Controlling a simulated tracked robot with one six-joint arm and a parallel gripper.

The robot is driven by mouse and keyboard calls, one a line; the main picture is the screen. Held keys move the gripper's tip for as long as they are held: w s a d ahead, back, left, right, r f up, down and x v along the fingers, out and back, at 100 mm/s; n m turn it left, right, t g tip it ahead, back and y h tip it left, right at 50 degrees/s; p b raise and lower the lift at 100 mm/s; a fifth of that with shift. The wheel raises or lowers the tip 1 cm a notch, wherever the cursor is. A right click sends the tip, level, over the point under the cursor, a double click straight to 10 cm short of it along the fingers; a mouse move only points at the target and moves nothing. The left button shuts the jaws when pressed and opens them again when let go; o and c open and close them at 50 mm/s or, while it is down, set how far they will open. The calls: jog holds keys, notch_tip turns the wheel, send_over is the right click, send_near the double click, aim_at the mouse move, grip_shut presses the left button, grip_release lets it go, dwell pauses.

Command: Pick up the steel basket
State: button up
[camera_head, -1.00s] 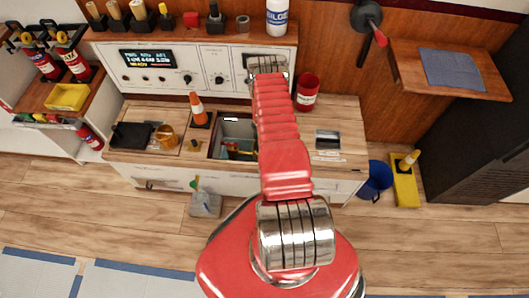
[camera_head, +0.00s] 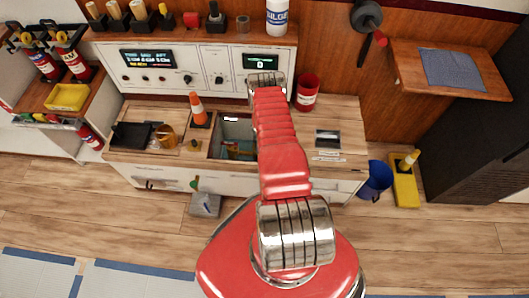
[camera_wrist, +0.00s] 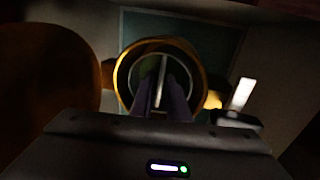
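In the wrist view a round basket (camera_wrist: 131,88) with a gold-lit rim and a thin upright bar across its middle lies on a teal square. It looks like the steel basket, but the light is dim. My gripper (camera_wrist: 161,80) reaches over it, its two dark fingers on either side of the bar with a gap between them. I cannot tell whether they touch the bar. In the head view the sink recess (camera_head: 238,128) in the counter shows a teal floor. My arm covers its right part and hides the gripper and the basket.
An orange cone (camera_head: 198,110) and an amber mug (camera_head: 167,134) stand left of the recess. A red can (camera_head: 307,91) stands to its right. A control panel (camera_head: 190,62) rises behind. A dark rounded shape (camera_wrist: 50,75) fills the wrist view's left side.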

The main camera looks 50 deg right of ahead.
jog(key=shift+f, duration=0.25)
dwell(0.4)
grip_shut()
jog(key=shift+w+d+r, duration=0.1)
jog(key=shift+r, duration=0.1)
dwell(0.3)
notch_tip(320, 180, up, 28)
jog(key=shift+f, duration=0.15)
dwell(0.8)
dwell(0.5)
